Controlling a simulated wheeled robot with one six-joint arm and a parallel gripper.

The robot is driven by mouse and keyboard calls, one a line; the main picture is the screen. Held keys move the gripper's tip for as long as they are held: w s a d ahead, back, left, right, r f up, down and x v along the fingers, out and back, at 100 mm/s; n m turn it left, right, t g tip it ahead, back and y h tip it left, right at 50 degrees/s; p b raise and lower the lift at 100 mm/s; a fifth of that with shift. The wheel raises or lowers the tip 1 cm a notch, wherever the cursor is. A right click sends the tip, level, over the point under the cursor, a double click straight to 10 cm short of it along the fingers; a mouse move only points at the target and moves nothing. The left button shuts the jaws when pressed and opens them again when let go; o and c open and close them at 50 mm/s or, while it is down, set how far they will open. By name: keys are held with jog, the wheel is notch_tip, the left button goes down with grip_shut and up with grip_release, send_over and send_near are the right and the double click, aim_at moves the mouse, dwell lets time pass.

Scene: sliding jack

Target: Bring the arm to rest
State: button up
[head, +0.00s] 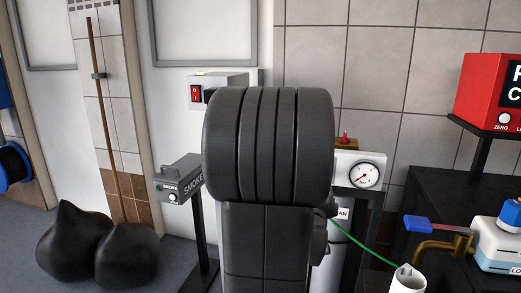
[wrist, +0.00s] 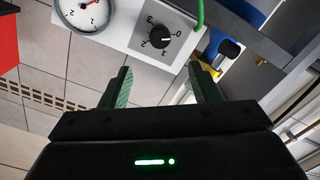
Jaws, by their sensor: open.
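My gripper (wrist: 162,85) shows in the wrist view with its two dark green fingers spread apart. Nothing is between them. Beyond the fingertips is a white panel with a gauge (wrist: 86,12) and a grey numbered dial with a black knob (wrist: 157,38); I cannot tell whether the fingers are close to it. In the head view, my raised dark grey arm fills the middle of the picture and hides what is behind it. The gripper itself cannot be made out there.
In the head view, a grey smoke box (head: 180,178) on a stand and black sacks (head: 90,250) are left of my arm. A gauge (head: 364,175), a green hose (head: 358,241) and a dark bench (head: 440,190) with a red box (head: 490,92) are right.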

jog(key=w+d+m+p, duration=0.3)
jog(key=w+m+p, duration=0.6)
jog(key=m, duration=0.7)
jog(key=w, duration=0.2)
jog(key=shift+w, duration=0.35)
dwell(0.9)
